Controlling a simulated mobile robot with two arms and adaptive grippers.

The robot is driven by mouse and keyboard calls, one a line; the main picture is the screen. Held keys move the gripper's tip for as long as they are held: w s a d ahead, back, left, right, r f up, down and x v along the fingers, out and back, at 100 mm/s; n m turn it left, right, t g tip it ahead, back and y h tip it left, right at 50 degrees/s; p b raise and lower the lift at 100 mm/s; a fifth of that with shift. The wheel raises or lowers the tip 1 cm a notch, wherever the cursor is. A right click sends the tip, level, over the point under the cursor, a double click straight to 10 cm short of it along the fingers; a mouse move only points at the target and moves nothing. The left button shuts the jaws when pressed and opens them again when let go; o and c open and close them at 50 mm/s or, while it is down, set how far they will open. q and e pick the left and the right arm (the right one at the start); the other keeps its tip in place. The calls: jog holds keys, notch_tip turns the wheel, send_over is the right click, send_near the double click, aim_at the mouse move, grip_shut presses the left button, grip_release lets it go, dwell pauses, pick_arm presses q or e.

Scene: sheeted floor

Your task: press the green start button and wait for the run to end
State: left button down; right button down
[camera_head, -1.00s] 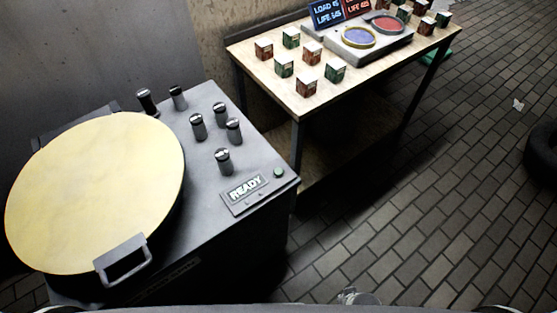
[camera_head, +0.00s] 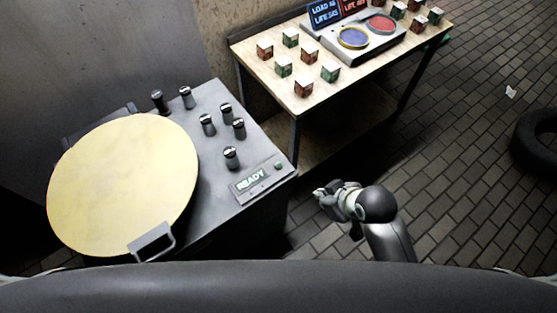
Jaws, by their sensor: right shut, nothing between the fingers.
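The green start button (camera_head: 278,166) is a small round knob at the right front corner of the grey machine top (camera_head: 214,187). Beside it a plate with a display (camera_head: 251,181) reads READY. A large round yellow lid (camera_head: 122,185) with a grey handle (camera_head: 152,243) covers the machine's left part and is down. My right gripper (camera_head: 322,193) is shut and empty, to the right of the machine, a little right of and below the button in the picture, apart from it. My left gripper is out of view.
Several dark cylinders (camera_head: 231,158) stand on the machine top behind the display. A wooden table (camera_head: 335,98) behind holds small red and green boxes (camera_head: 303,88) and a device with blue and red discs (camera_head: 354,38). A tire (camera_head: 536,140) lies at right on open brick floor.

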jog(key=w+a+f+n+y, duration=0.1)
jog(key=w+a+n+y, duration=0.1)
jog(key=w+a+n, duration=0.55)
jog(key=n+t+y, duration=0.1)
jog(key=n+y, duration=0.1)
jog(key=n, duration=0.2)
send_over(276, 167)
jog(key=f, duration=0.2)
jog(key=shift+s+r, duration=0.1)
jog(key=shift+r, duration=0.2)
jog(key=shift+f, duration=0.15)
notch_tip(276, 167, down, 9)
jog(key=b, duration=0.7)
jog(key=shift+r+b, duration=0.2)
jog(key=shift+b, duration=0.1)
jog(key=shift+f, duration=0.1)
jog(key=shift+f+b, duration=0.3)
jog(key=shift+b, duration=0.05)
